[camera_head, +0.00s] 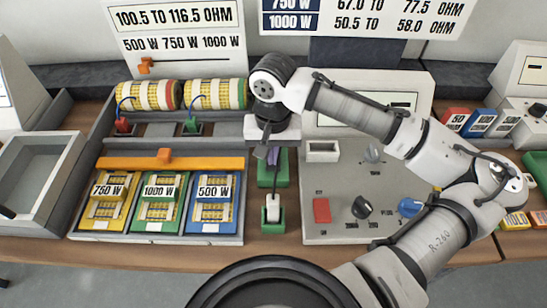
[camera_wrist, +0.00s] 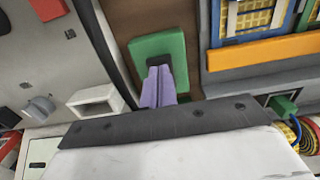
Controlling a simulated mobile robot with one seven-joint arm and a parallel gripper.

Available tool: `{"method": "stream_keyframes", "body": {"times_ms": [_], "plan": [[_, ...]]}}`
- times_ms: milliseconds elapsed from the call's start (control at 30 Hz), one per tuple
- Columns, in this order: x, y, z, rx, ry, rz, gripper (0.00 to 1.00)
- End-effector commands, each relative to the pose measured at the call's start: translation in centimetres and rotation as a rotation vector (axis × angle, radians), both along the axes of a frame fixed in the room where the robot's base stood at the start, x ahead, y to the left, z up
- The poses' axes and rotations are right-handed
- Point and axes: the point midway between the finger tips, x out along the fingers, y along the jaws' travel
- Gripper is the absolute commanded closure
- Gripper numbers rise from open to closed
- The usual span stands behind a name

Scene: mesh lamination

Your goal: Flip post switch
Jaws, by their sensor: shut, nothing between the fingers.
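My gripper (camera_head: 272,156) hangs at the middle of the bench with its purple fingers together and empty. In the wrist view the closed fingers (camera_wrist: 158,86) are over a green block (camera_wrist: 160,48) with a dark slot. That block also shows in the head view (camera_head: 265,180), partly hidden by my gripper; I cannot tell if they touch. Right of it is a grey control panel (camera_head: 340,180) with a grey knob (camera_head: 373,153), a red button (camera_head: 321,210), a black knob (camera_head: 362,207) and a blue knob (camera_head: 410,207). I cannot tell which control is the post switch.
A second green block (camera_head: 272,227) with a white-topped piece stands in front. To the left is a tray with yellow, green and blue cards (camera_head: 160,203), an orange bar (camera_head: 170,162) and mesh rolls (camera_head: 180,95). A white open box (camera_head: 322,151) sits on the panel's upper left.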

Motion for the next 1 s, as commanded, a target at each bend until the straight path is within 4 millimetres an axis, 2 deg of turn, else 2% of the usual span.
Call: {"method": "stream_keyframes", "body": {"times_ms": [600, 767, 1000], "plan": [[0.0, 0.0, -1.0, 0.001, 0.001, 0.0, 1.0], [0.0, 0.0, -0.6, 0.001, 0.001, 0.0, 1.0], [0.0, 0.0, 1.3, 0.001, 0.0, 0.0, 1.0]]}}
